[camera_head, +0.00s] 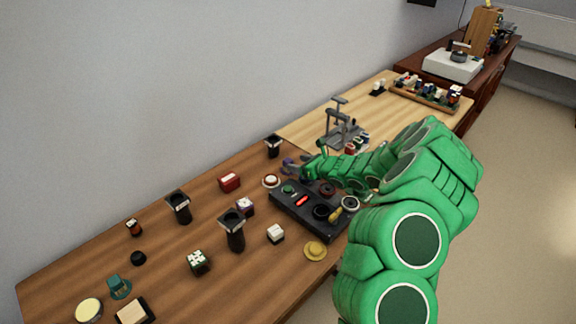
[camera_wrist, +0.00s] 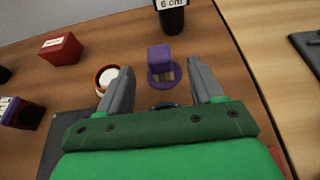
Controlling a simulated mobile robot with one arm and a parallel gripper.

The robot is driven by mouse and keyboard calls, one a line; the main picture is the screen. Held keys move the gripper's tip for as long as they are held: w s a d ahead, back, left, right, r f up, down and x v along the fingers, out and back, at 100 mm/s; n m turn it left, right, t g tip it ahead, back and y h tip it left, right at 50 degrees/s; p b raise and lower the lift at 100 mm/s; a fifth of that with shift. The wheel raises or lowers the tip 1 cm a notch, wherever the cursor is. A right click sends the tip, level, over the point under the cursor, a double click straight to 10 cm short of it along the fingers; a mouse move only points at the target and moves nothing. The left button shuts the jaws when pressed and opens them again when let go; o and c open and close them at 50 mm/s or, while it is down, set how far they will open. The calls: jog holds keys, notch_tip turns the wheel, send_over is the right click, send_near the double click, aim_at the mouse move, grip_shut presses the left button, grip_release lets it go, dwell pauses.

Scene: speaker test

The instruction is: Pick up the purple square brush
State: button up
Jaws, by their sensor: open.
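My gripper (camera_wrist: 162,76) is open, with one grey finger on each side of the brush in the picture; the brush appears a little beyond the fingertips, and I see no contact. In the head view my gripper (camera_head: 299,168) is near the back edge of the black tray, and the brush (camera_head: 288,162) shows small and partly hidden there.
A black cup labelled 6 cm (camera_wrist: 171,20) stands just behind the brush. An orange-rimmed white dish (camera_wrist: 103,73) is close to the left finger. A red box (camera_wrist: 61,49) is farther left. The black tray (camera_head: 275,198) holds several small items. Bare wood lies right of the brush.

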aim_at(290, 161)
jog(key=shift+x, duration=1.8)
jog(key=shift+r, duration=0.15)
jog(key=c, duration=1.1)
